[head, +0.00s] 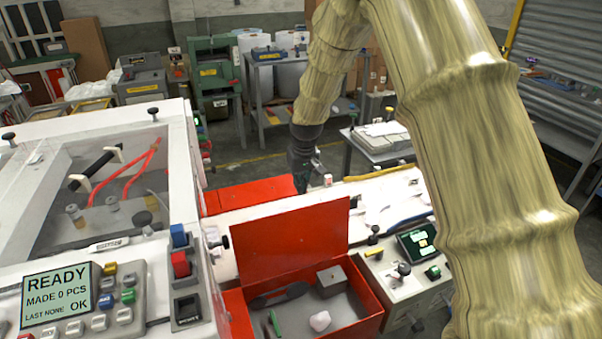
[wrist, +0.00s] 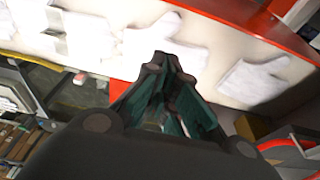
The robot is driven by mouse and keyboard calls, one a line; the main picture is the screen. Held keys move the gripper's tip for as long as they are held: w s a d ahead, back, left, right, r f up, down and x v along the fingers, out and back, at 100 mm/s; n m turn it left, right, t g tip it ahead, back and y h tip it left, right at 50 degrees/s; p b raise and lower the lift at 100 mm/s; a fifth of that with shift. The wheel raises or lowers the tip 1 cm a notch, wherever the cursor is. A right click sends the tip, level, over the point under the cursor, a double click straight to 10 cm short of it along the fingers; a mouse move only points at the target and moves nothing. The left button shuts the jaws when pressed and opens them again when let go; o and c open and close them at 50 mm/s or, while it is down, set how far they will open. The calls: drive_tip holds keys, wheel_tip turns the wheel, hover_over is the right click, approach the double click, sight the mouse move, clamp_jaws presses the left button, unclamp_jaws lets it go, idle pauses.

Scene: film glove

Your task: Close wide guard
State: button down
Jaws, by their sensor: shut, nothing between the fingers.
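My gripper (head: 302,184) is low over the white glove bed (head: 270,213), close to a flat red panel (head: 250,194). In the wrist view its dark green fingers (wrist: 168,68) are together and empty, over the pale bed with white glove shapes (wrist: 165,45). A clear, white-framed cover (head: 110,185) with a black handle (head: 95,168) is on the machine at left. An upright red panel (head: 290,240) stands behind an open red bin. I cannot tell which of these is the wide guard. The arm hides part of the bed's right side.
The red bin (head: 372,325) holds a grey block, a green item and a pale lump. A control panel reading READY (head: 58,295) is at lower left. A small control box (head: 410,270) stands right of the bin. Open floor (head: 240,160) lies behind the bed.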

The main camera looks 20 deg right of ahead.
drive_tip(key=s+f+p, duration=0.2)
drive_tip(key=s, duration=0.1)
drive_tip(key=shift+s+d+p, duration=0.1)
drive_tip(key=shift+s+p, duration=0.1)
drive_tip(key=shift+p, duration=0.2)
drive_tip(key=shift+s, duration=0.1)
idle(0.4)
